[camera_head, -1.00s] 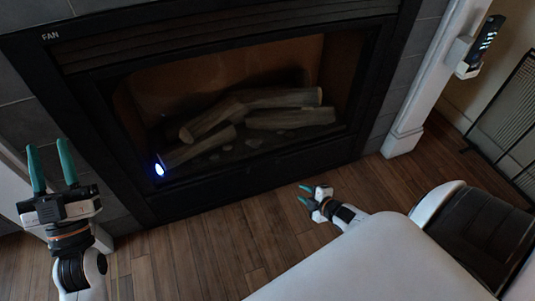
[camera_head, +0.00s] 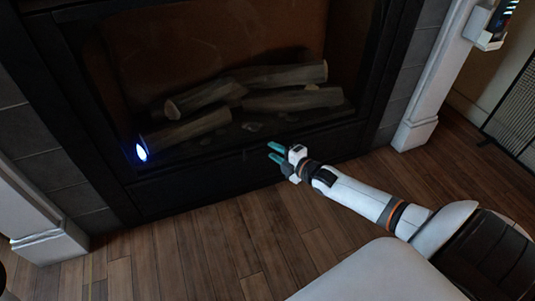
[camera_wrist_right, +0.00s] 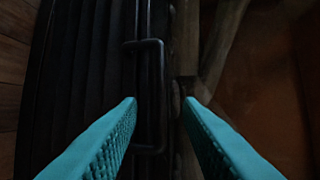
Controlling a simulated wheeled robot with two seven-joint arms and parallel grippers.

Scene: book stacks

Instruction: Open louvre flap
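The louvre flap (camera_head: 205,186) is the black lower panel of the fireplace, under the glass, and looks closed. In the right wrist view the dark slatted louvre flap (camera_wrist_right: 85,70) fills the left side, with a thin black bar handle (camera_wrist_right: 162,85) along its edge. My right gripper (camera_head: 273,152) is in front of the fireplace's lower edge, near the flap's right part. In the right wrist view its teal fingers (camera_wrist_right: 161,101) are apart and empty, with the handle's bar showing between them. I cannot tell the remaining distance. My left gripper is out of view.
Logs (camera_head: 245,95) and a bluish-white light (camera_head: 142,152) show in the firebox above the flap. White trim posts stand at the left (camera_head: 35,225) and right (camera_head: 435,90). The wooden floor (camera_head: 200,250) before the fireplace is clear. A dark mesh screen (camera_head: 515,115) stands at right.

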